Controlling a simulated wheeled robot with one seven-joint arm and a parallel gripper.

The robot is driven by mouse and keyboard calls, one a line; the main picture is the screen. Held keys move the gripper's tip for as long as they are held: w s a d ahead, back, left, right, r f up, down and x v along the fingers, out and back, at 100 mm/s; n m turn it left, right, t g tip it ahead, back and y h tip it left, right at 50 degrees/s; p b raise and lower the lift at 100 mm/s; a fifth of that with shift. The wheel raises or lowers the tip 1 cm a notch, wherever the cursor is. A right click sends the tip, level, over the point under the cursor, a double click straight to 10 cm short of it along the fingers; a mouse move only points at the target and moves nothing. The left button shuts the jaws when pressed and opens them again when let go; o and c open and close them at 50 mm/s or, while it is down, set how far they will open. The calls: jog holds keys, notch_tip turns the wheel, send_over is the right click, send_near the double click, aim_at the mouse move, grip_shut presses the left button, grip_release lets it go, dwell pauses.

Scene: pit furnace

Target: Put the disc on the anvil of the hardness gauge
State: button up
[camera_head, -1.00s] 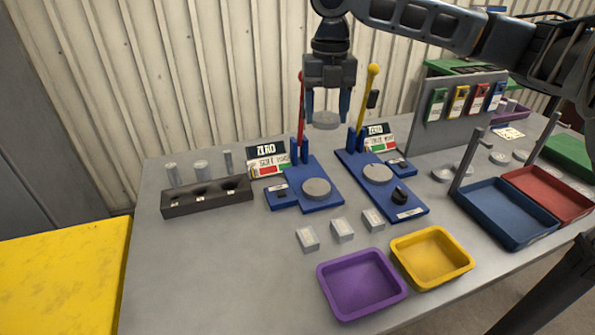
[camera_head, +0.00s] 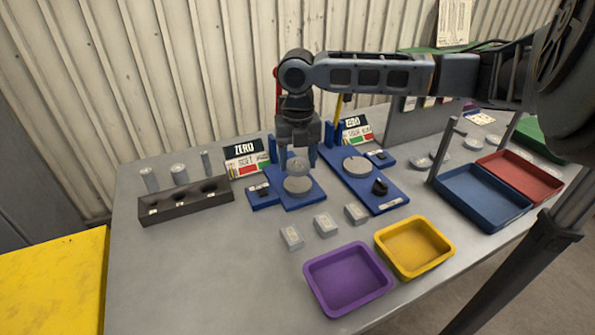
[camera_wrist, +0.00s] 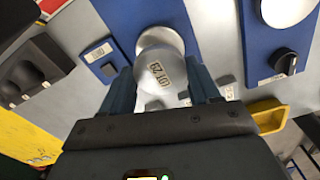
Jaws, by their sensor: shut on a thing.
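My gripper (camera_head: 298,163) is shut on a pale grey metal disc (camera_head: 297,168), held over the left blue gauge (camera_head: 309,201), the one with a red lever. In the wrist view the disc (camera_wrist: 155,74) sits between both fingers, with a printed label on its face. The left gauge's round grey anvil (camera_head: 298,186) lies just below the disc; it shows partly behind the disc in the wrist view (camera_wrist: 161,38). I cannot tell whether disc and anvil touch. The right blue gauge (camera_head: 362,187) has a yellow lever and a bare round anvil (camera_head: 356,167).
A dark block (camera_head: 187,207) with sockets stands left, with several metal cylinders behind it. Small pale blocks (camera_head: 323,224) lie in front of the gauges. A purple tray (camera_head: 347,312) and yellow tray (camera_head: 415,270) stand in front; blue (camera_head: 482,224) and red trays (camera_head: 520,200) at right.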

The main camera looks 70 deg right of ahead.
aim_at(298, 164)
jog(key=shift+f, duration=2.05)
jog(key=shift+f, duration=0.15)
jog(key=o, duration=1.3)
jog(key=shift+o, duration=0.2)
notch_tip(298, 164, up, 12)
jog(key=shift+r, duration=0.2)
